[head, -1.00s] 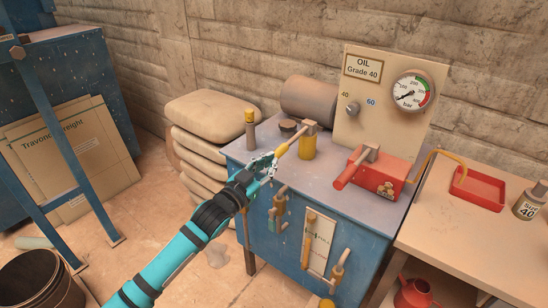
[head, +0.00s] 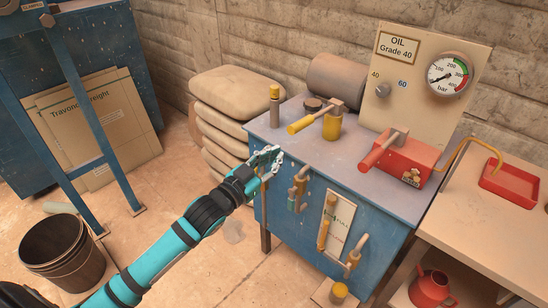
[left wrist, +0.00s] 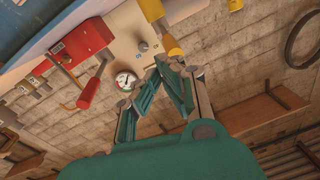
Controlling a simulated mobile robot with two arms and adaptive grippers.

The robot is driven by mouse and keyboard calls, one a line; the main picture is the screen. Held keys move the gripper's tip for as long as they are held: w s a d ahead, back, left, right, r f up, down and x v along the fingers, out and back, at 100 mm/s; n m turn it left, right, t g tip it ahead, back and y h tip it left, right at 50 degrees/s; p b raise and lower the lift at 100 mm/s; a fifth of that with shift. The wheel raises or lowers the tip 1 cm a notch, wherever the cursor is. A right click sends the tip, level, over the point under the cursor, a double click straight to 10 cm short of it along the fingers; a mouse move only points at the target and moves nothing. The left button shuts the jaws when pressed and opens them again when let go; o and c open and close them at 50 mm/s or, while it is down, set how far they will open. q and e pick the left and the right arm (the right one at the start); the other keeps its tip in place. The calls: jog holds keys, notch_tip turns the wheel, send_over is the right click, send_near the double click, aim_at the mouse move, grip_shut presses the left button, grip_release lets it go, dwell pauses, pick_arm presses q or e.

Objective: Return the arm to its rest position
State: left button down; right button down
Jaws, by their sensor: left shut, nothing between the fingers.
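My left arm comes in from the lower left in the head view, teal with black bands. Its left gripper (head: 268,160) is shut and empty, in front of the near left edge of the blue cabinet (head: 285,230). The gripper is apart from the yellow-handled lever (head: 312,118) on the cabinet top. In the left wrist view the gripper fingers (left wrist: 160,88) angle together with nothing between them. My right gripper is in neither view.
On the cabinet stand a red pump box (head: 408,160) with a red handle and a panel with a pressure gauge (head: 447,75). Stacked sacks (head: 235,95) stand behind. A brown bin (head: 55,250) is at lower left. A bench with a red tray (head: 510,185) is at right.

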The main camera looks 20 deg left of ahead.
pick_arm(q)
jog(key=s+a+f+n+g+y, duration=0.1)
jog(key=a+f+g+y, duration=0.15)
jog(key=f, duration=1.05)
jog(key=s+a+f+n+g+y, duration=0.1)
jog(key=a+f+g, duration=0.15)
jog(key=f, duration=0.95)
jog(key=s+a+f+n+g+y, duration=0.1)
jog(key=s+f+g, duration=0.1)
jog(key=s+f, duration=0.45)
jog(key=s+a+f+g+y, duration=0.1)
jog(key=s+f, duration=0.2)
jog(key=f, duration=0.7)
jog(key=s+d+f+g, duration=0.2)
jog(key=s+f+g, duration=0.2)
jog(key=s+f, duration=1)
jog(key=s+d+f+g, duration=0.2)
jog(key=s+f, duration=0.1)
jog(key=s, duration=0.9)
jog(key=s+d+f+g, duration=0.1)
jog(key=s+f, duration=0.3)
jog(key=s, duration=0.8)
jog(key=shift+d+g, duration=0.35)
jog(key=shift+g, duration=0.55)
jog(key=shift+w, duration=0.1)
